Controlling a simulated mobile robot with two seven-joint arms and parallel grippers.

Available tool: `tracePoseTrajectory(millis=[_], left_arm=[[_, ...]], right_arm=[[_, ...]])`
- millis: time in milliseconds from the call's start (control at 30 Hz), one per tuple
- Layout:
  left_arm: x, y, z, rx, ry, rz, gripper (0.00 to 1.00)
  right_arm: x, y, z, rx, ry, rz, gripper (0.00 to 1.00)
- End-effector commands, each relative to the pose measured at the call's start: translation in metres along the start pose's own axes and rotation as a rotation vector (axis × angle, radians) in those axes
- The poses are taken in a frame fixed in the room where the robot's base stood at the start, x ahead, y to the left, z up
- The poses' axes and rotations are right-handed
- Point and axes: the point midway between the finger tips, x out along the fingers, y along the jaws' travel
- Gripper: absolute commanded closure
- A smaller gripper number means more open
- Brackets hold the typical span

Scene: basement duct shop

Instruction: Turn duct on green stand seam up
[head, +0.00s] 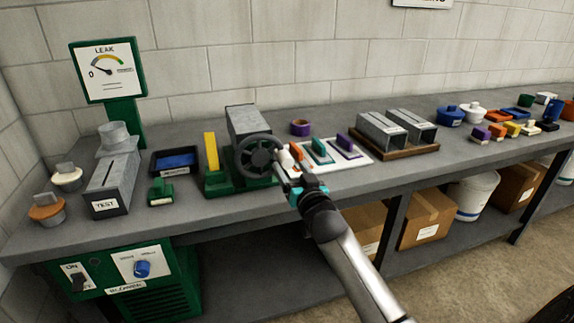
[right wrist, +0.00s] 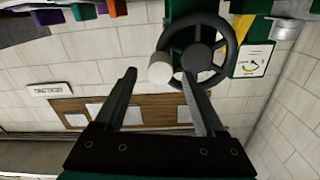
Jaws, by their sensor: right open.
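A grey sheet-metal duct (head: 246,121) sits on a green stand (head: 252,182) on the bench in the head view. I cannot make out its seam. A dark handwheel (head: 262,157) is on the stand's front; it also shows in the right wrist view (right wrist: 196,55). Its pale knob (right wrist: 159,68) appears between the fingertips of my right gripper (right wrist: 159,76) in the wrist view. In the head view the right gripper (head: 284,172) is at the wheel's right side, open. I cannot tell whether it touches the knob. My left gripper is not in view.
A yellow upright plate (head: 210,152) stands left of the wheel. A white tray (head: 361,164) with coloured pieces lies close to the right. Two more ducts (head: 381,130) rest on a wooden board (head: 400,152). A TEST box (head: 113,185) and LEAK gauge (head: 107,70) are at left.

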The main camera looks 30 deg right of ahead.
Motion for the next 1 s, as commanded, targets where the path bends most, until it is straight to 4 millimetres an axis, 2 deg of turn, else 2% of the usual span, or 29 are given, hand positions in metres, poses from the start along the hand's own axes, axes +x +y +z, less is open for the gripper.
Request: tracePoseTrajectory(millis=[100, 300, 700, 1000], left_arm=[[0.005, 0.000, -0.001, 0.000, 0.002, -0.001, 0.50], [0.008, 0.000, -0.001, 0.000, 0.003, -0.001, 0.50], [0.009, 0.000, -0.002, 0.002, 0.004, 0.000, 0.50], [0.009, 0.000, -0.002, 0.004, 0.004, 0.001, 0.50]], right_arm=[[0.017, 0.000, 0.000, -0.001, 0.001, 0.000, 0.28], [0.033, 0.000, 0.000, -0.001, 0.000, -0.001, 0.28], [0.038, 0.000, 0.000, -0.001, 0.000, 0.000, 0.28], [0.037, 0.000, 0.000, -0.001, 0.000, 0.000, 0.61]])
